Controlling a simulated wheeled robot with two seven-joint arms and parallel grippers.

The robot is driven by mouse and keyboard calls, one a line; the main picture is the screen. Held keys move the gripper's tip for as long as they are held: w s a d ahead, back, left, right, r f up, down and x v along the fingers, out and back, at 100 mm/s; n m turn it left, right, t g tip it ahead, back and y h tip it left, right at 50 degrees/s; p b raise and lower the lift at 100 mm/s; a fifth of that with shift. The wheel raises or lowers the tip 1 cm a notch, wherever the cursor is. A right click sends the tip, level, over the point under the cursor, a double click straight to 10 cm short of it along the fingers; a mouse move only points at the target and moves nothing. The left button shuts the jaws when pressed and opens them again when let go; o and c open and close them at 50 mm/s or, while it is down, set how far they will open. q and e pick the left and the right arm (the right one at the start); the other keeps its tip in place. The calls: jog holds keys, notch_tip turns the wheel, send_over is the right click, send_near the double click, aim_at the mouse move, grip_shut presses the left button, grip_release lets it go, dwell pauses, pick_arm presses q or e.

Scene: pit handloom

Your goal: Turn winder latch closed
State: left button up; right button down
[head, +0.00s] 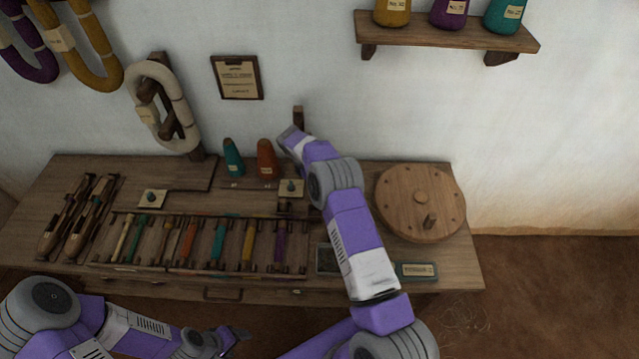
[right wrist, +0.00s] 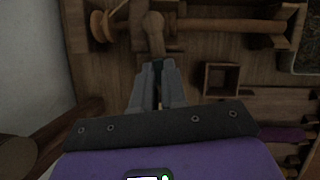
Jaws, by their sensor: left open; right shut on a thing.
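In the right wrist view my right gripper (right wrist: 156,72) is shut at the lower end of a short wooden piece with a rounded head (right wrist: 152,28), which looks like the winder latch. The fingers hide the part between them. The piece stands across a wooden spindle (right wrist: 225,25) of the winder. In the head view my right arm reaches to the back of the bench, and its hand hides the latch; a wooden post (head: 298,117) shows just behind. My left gripper (head: 234,336) is open and empty, low in front of the bench.
The bench (head: 345,190) carries a row of coloured bobbins (head: 218,240), shuttles (head: 75,222), two cones (head: 233,158) and a round wooden disc (head: 420,202) with a peg. A shelf (head: 450,32) hangs above. In the right wrist view a small square box (right wrist: 221,79) is right of the fingers.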

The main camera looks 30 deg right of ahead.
jog(key=shift+w+m+g+b, duration=0.1)
jog(key=shift+m+g+b, duration=0.3)
jog(key=shift+m, duration=0.5)
jog(key=shift+d, duration=0.1)
jog(key=c, duration=1.2)
grip_release()
jog(key=shift+p+v, duration=0.65)
jog(key=shift+v, duration=3.15)
